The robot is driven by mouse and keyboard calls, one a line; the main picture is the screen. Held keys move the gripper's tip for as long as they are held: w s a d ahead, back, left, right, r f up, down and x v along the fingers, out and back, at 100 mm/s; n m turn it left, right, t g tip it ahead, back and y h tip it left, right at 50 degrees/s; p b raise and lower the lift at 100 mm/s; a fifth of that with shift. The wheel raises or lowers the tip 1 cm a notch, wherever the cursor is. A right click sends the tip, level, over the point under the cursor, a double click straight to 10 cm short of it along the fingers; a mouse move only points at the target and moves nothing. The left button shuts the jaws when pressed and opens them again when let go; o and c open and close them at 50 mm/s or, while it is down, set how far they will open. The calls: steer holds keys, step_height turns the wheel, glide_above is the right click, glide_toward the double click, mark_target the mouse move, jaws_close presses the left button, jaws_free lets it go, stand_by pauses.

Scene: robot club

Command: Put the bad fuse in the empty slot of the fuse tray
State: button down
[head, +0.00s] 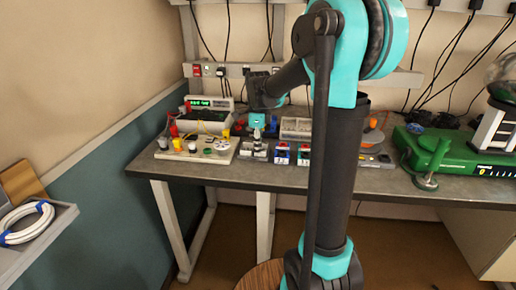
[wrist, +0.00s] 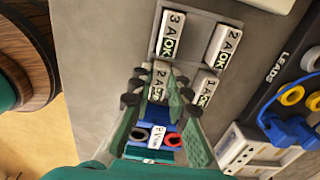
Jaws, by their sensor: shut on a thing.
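The fuse tray (wrist: 197,61) is a grey plate in the upper middle of the wrist view. It bears white fuses marked 3A OK (wrist: 171,36), 2A OK (wrist: 222,46) and 1A OK (wrist: 207,90). My gripper (wrist: 158,92) is shut on another white fuse marked 2A (wrist: 158,80); the rest of its label is partly hidden. This fuse is over the tray's remaining corner, beside the 3A and 1A fuses. I cannot tell whether it is seated. In the head view my gripper (head: 257,132) points down above the bench; the fuse is too small to make out.
A blue block with red and black sockets (wrist: 157,136) lies under my fingers in the wrist view. A dark LEADS panel (wrist: 290,80) with blue plugs stands at right. On the bench (head: 225,172), a meter (head: 208,118) is left and a green machine (head: 455,158) right.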

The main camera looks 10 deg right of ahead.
steer(key=shift+f, duration=0.15)
steer(key=c, duration=1.5)
jaws_free()
steer(key=shift+o, duration=0.2)
step_height(320, 180, up, 12)
steer(key=shift+r, duration=0.2)
